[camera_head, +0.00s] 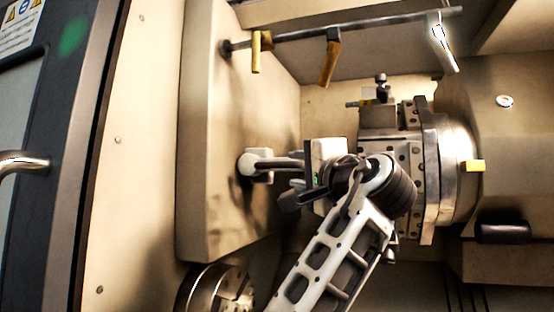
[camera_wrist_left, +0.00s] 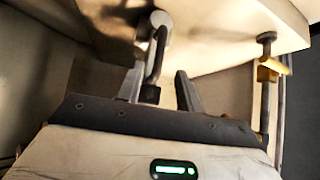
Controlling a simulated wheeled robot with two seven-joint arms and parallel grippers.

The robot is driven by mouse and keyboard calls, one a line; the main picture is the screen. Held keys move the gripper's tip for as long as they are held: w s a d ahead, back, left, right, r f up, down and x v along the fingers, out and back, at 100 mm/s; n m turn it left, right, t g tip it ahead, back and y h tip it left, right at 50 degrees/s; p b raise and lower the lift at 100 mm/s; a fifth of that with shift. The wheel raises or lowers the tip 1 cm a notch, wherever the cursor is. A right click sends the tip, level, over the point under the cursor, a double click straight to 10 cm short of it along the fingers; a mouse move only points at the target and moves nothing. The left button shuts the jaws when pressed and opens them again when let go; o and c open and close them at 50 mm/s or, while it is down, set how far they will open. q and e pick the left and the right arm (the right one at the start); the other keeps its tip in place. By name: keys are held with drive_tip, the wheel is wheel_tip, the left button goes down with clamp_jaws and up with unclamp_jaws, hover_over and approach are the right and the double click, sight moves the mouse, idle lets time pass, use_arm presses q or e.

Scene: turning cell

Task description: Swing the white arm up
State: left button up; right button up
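The white arm (camera_head: 262,163) has a pale rounded pivot on the beige panel and a grey bar reaching right, roughly level, in the head view. In the left wrist view, the white arm (camera_wrist_left: 155,40) hangs from its pivot, and its dark end lies between the finger directions, nearer the left finger. My left gripper (camera_head: 287,193) is beside the arm's right part, and its body hides the bar's far end. In the left wrist view, my left gripper (camera_wrist_left: 158,88) has its two fingers apart, with a gap around the bar's end; contact cannot be told. My right gripper is out of view.
A rod (camera_head: 370,27) with yellow clips (camera_head: 330,60) and a white hanging piece (camera_head: 443,42) runs above. A metal turret or chuck (camera_head: 440,170) stands close right of my wrist. A round metal part (camera_head: 215,290) is below. The beige panel (camera_head: 235,95) is at the left.

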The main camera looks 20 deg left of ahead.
sight(279, 165)
use_arm(q)
drive_tip(key=p+x, duration=0.3)
drive_tip(key=x, duration=0.6)
drive_tip(key=shift+w+a, duration=0.25)
drive_tip(key=shift+w, duration=0.05)
drive_tip(key=shift+c, duration=0.4)
clamp_jaws()
